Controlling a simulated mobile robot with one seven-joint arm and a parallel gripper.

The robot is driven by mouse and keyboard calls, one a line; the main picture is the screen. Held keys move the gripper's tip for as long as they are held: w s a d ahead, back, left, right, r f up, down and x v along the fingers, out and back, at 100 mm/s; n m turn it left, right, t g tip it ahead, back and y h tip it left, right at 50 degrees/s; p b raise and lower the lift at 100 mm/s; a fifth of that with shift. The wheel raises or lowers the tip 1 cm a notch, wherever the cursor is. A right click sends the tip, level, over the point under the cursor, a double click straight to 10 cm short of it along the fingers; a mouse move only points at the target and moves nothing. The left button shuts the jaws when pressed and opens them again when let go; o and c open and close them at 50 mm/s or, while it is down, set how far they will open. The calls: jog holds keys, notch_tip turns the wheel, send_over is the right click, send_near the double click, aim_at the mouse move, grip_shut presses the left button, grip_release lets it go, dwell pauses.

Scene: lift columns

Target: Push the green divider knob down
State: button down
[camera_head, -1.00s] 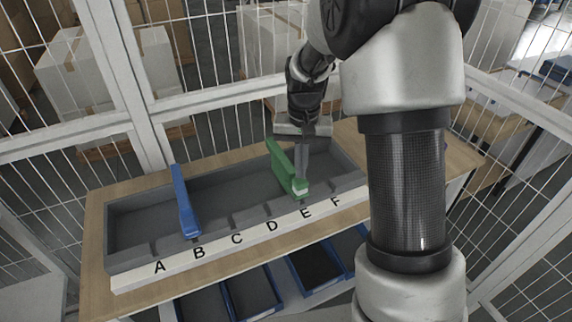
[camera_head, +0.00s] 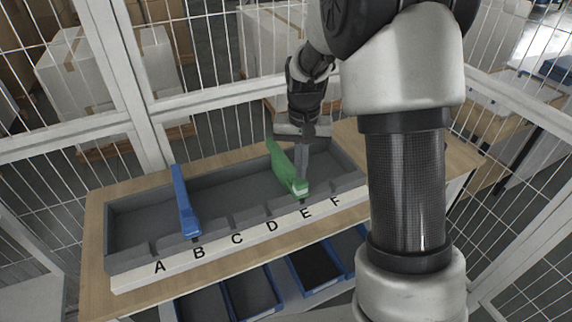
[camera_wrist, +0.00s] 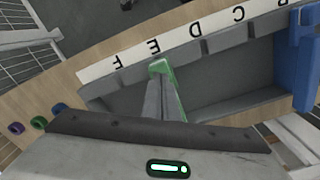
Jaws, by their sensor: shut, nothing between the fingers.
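The green divider (camera_head: 284,170) stands across the grey tray (camera_head: 227,183), with its front knob end (camera_head: 300,188) by the letter E. In the wrist view the green divider (camera_wrist: 163,68) shows partly behind my fingers. My gripper (camera_head: 302,176) is shut, pointing down, with its fingertips at the knob end of the divider. It also shows in the wrist view (camera_wrist: 158,82), where the fingertips overlap the green knob; I cannot tell whether they press on it. The blue divider (camera_head: 184,204) stands in the tray near the letter B and shows at the right edge of the wrist view (camera_wrist: 295,65).
A white strip lettered A to F (camera_head: 240,238) runs along the tray's front. Blue bins (camera_head: 252,290) sit on a shelf below the table (camera_head: 97,225). Wire mesh fencing (camera_head: 215,60) stands behind the table. The tray between the two dividers is empty.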

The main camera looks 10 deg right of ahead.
jog(key=shift+f, duration=0.15)
jog(key=shift+f+b, duration=0.95)
jog(key=shift+f, duration=0.35)
jog(key=shift+r, duration=0.1)
notch_tip(320, 180, up, 9)
jog(key=p, duration=0.6)
jog(key=shift+p, duration=0.35)
